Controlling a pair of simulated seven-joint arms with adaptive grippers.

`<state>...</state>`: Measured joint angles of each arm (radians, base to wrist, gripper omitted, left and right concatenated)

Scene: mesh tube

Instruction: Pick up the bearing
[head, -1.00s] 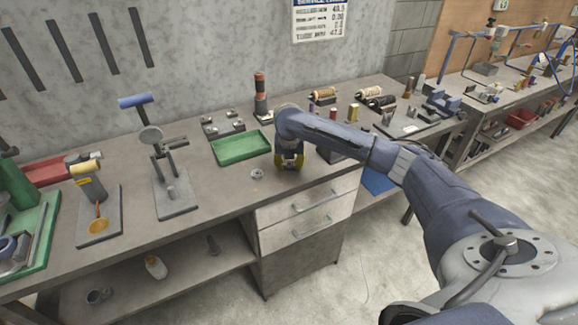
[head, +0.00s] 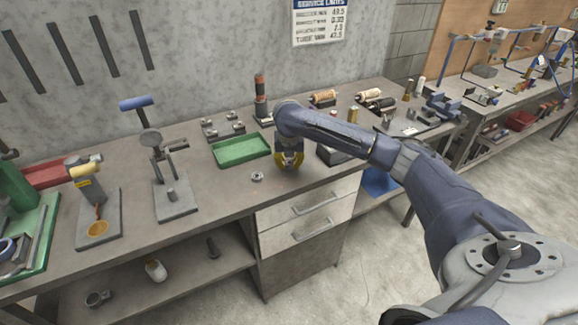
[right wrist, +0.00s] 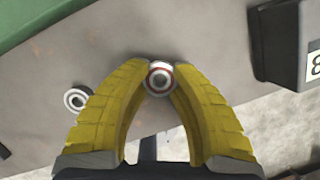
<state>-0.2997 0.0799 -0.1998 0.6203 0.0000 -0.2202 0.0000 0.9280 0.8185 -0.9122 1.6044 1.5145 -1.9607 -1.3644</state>
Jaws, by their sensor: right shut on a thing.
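My right gripper (head: 289,168) reaches down over the front part of the bench, right of the green tray. In the right wrist view its yellow fingers (right wrist: 160,72) converge at their tips on a small round bearing (right wrist: 160,80) with a red ring, one finger on each side. The fingers hide this bearing in the head view. A second, plain metal bearing (head: 257,176) lies on the bench to the left of the gripper. It also shows in the right wrist view (right wrist: 76,99), apart from the fingers. My left gripper is not in view.
The green tray (head: 241,150) sits just behind and left of my right gripper. A dark block with a white label (right wrist: 287,45) stands to the right in the wrist view. A press stand (head: 176,196) is further left. The bench front edge is close by, above the drawers.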

